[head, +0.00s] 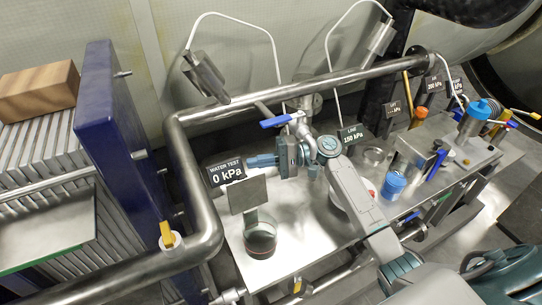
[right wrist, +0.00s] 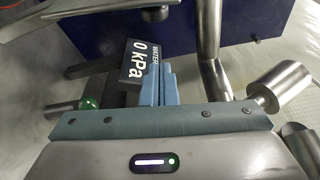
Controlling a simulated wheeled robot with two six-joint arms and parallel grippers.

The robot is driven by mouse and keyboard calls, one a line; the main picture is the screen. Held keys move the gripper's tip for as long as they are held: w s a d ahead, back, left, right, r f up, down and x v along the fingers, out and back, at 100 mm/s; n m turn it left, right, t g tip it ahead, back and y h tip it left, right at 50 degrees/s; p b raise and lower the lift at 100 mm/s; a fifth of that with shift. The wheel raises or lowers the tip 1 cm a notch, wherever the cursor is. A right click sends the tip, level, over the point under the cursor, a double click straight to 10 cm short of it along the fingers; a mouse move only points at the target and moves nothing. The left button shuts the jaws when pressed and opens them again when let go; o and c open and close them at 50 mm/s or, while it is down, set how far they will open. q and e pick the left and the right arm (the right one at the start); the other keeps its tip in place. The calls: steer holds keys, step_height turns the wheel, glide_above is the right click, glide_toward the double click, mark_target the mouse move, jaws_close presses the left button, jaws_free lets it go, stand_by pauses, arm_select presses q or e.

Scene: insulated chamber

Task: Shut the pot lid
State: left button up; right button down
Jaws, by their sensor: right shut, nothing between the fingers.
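A clear round pot (head: 260,238) with dark red liquid stands on the metal bench at the front left. A flat grey square plate (head: 247,194), which looks like its raised lid, stands steeply tilted above the pot's back rim. Whether it is hinged to the pot I cannot tell. My right gripper (head: 255,160) is shut and empty, its blue fingers pointing left, above and behind the lid. In the right wrist view the shut fingers (right wrist: 168,88) show beside the sign; pot and lid cannot be made out there. My left gripper is not in view.
A black "WATER TEST 0 kPa" sign (head: 226,171) is just left of my right fingertips. A thick steel pipe (head: 200,215) bends around the bench's left and back. A blue-handled valve (head: 275,121) is behind my gripper. A blue-capped jar (head: 393,185) stands to the right.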

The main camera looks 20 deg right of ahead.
mark_target(246, 190)
steer(key=s+a+p, duration=0.3)
steer(key=shift+a+r, duration=0.25)
steer(key=shift+a, duration=0.15)
steer(key=shift+w, duration=0.1)
